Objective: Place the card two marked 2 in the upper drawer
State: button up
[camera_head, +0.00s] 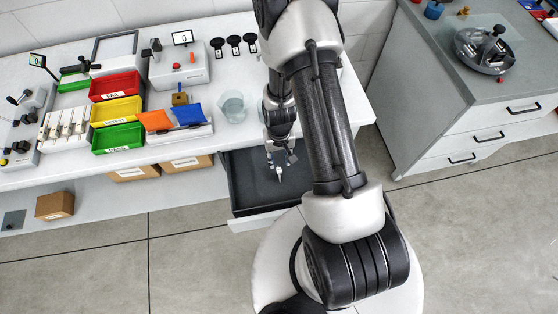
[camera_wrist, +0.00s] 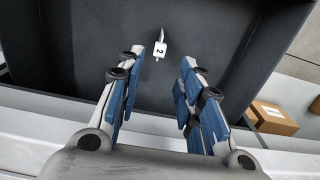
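A small white tag marked 2 (camera_wrist: 161,50), with a pale pointed piece above it, shows against the dark inside of the open drawer (camera_wrist: 90,45) in the wrist view. In the head view the drawer (camera_head: 243,190) is pulled out under the white counter, and a small white piece (camera_head: 279,174) shows just below my gripper (camera_head: 281,158). My gripper (camera_wrist: 158,68) is open, its two blue-padded fingers apart on either side of the tag, with a gap to it. I cannot tell whether the tag rests on the drawer floor.
Red (camera_head: 115,85), yellow (camera_head: 116,111) and green (camera_head: 118,138) bins stand on the counter, with a clear cup (camera_head: 233,107) nearer the drawer. Cardboard boxes (camera_head: 187,163) sit below the counter, left of the drawer. A grey cabinet (camera_head: 480,125) stands at right.

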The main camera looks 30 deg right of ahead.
jog(key=a+r+n+t, duration=0.1)
jog(key=a+r, duration=0.1)
jog(key=r, duration=1.2)
jog(key=a+r+n+t, duration=0.1)
jog(key=a+r, duration=0.1)
jog(key=r, duration=1.2)
jog(key=s+a+r+n+t, duration=0.1)
jog(key=s+a+r+t, duration=0.1)
jog(key=s+r, duration=1.1)
jog(key=shift+s+a+r+t, duration=0.25)
jog(key=shift+s+a, duration=0.45)
jog(key=shift+s, duration=0.45)
jog(key=shift+f, duration=0.1)
